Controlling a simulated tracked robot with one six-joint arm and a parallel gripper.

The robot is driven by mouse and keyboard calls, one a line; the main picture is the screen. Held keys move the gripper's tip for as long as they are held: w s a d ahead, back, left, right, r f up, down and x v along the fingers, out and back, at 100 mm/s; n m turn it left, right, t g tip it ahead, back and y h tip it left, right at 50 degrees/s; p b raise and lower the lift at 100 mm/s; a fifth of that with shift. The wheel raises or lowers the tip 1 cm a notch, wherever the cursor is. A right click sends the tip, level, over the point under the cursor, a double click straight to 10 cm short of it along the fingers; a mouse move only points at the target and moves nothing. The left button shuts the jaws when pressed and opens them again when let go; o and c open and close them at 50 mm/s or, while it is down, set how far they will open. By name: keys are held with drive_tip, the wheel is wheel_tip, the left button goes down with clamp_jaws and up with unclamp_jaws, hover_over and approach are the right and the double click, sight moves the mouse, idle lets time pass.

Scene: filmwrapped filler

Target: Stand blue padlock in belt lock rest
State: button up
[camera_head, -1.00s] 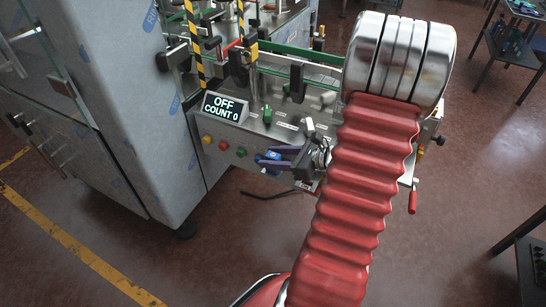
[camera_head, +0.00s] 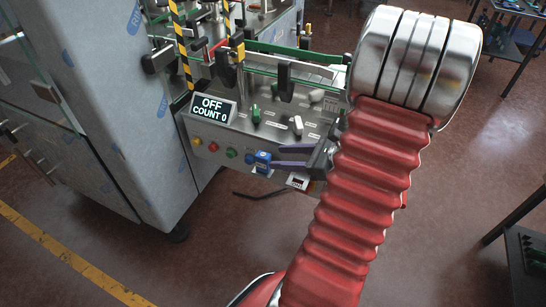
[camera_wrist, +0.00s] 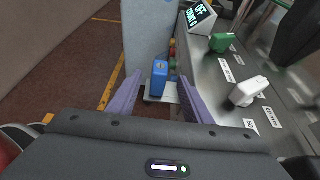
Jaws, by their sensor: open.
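The blue padlock (camera_head: 262,158) is at the front of the machine's control panel, right of the coloured buttons. In the wrist view the blue padlock (camera_wrist: 159,76) looks upright on a small pale plate (camera_wrist: 154,97) jutting out there; its underside contact is too small to tell. My gripper (camera_head: 275,157) is open, its two purple fingers pointing at the padlock from the right. In the wrist view the padlock shows between the fingers near their tips, with gaps on both sides. I cannot read any label naming the belt lock rest.
A green piece (camera_wrist: 222,42) and a white piece (camera_wrist: 248,92) stand on the labelled steel deck (camera_wrist: 222,100) beside my gripper. A display (camera_head: 212,108) reads OFF, COUNT 0. Striped posts and rails rise behind. Open floor (camera_head: 240,240) lies in front.

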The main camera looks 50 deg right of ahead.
drive_tip(key=v, duration=0.6)
drive_tip(key=shift+s, duration=0.25)
drive_tip(key=shift+r, duration=0.1)
drive_tip(key=w+a+r+n+g+y, duration=0.15)
drive_tip(key=a+n+g, duration=0.25)
drive_tip(key=a+n, duration=0.5)
drive_tip(key=w+a+r+n+g, duration=0.25)
drive_tip(key=a+n+g, duration=0.3)
drive_tip(key=a, duration=0.65)
drive_tip(key=s+a+r+n+t+h, duration=0.1)
drive_tip(key=a+r+n+h, duration=0.2)
drive_tip(key=a+n, duration=0.2)
drive_tip(key=s+a+r+n+t+h, duration=0.1)
drive_tip(key=a+r+n+h, duration=0.2)
drive_tip(key=n, duration=0.9)
drive_tip(key=a+r, duration=0.1)
drive_tip(key=a, duration=0.2)
drive_tip(key=shift+a+r, duration=0.25)
drive_tip(key=shift+r, duration=0.1)
drive_tip(key=shift+s+n, duration=0.1)
drive_tip(key=shift+n, duration=0.15)
drive_tip(key=shift+c, duration=0.7)
